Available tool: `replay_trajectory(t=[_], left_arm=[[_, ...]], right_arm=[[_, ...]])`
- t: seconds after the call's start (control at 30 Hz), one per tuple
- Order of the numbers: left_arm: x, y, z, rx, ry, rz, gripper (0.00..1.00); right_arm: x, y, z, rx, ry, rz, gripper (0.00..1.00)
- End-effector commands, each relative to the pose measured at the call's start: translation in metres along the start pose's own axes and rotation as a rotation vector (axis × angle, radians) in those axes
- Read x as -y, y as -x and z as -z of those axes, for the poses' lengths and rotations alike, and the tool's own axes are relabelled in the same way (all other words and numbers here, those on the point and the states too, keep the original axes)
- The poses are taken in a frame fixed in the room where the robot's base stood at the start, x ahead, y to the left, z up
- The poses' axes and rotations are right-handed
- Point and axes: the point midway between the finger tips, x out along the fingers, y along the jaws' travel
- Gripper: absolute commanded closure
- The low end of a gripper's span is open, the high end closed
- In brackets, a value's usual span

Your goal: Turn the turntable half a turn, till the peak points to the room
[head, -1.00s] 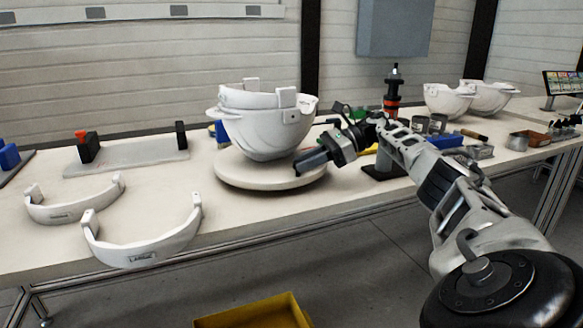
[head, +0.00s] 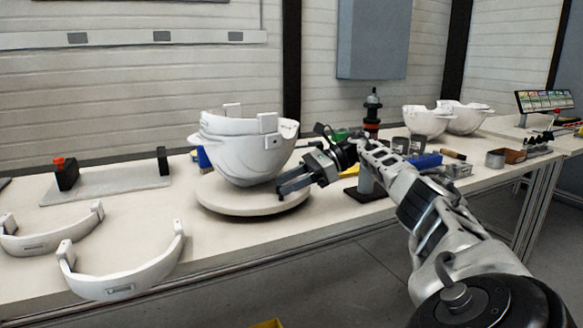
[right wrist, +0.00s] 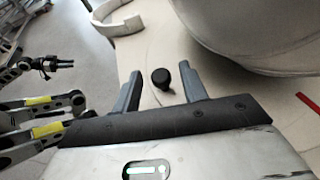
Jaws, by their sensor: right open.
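The white helmet shell (head: 240,155) sits open side up on the round pale turntable (head: 225,204) in the head view. A lip of the shell juts to the left. My right gripper (head: 281,187) is at the turntable's right front edge, below the shell. In the right wrist view it (right wrist: 160,73) is open, with a small black knob (right wrist: 161,78) between or just beyond its fingertips; contact is not visible. The shell's side (right wrist: 260,35) shows close by. A dark gripper, probably my left, (right wrist: 58,65) shows small in the right wrist view; its jaws are unclear.
Two white curved bands (head: 125,285) lie at the bench's front left. A grey fixture plate (head: 110,187) lies behind them. More white shells (head: 428,120), a blue block (head: 424,161) and small bins (head: 495,159) stand to the right. Bare bench lies between the bands and turntable.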

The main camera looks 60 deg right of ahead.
Motion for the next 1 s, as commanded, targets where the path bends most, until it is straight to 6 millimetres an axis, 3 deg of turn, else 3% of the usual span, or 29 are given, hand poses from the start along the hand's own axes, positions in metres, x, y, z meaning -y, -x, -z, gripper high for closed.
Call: replay_trajectory(t=[0.17,0.23,0.47,0.63,0.7,1.0], left_arm=[[-0.001,0.006,0.005,-0.007,0.000,0.004,0.64],[-0.001,0.006,0.001,-0.008,0.005,0.004,0.64],[0.000,-0.002,-0.014,0.015,0.014,-0.003,0.64],[-0.001,-0.030,-0.034,0.067,0.011,-0.032,0.64],[-0.003,-0.036,-0.038,0.043,0.006,-0.045,0.64],[-0.015,-0.032,-0.017,-0.124,-0.007,-0.092,0.64]], right_arm=[[0.001,0.012,-0.027,0.005,0.005,0.005,0.57],[-0.005,0.012,-0.025,-0.005,0.003,0.004,0.57],[-0.025,0.017,-0.047,-0.007,0.005,0.004,0.57],[-0.051,0.023,-0.075,-0.010,0.004,0.002,0.57],[-0.061,0.022,-0.077,-0.009,0.006,0.004,0.57],[-0.116,0.022,-0.109,0.000,0.006,0.003,0.57]])
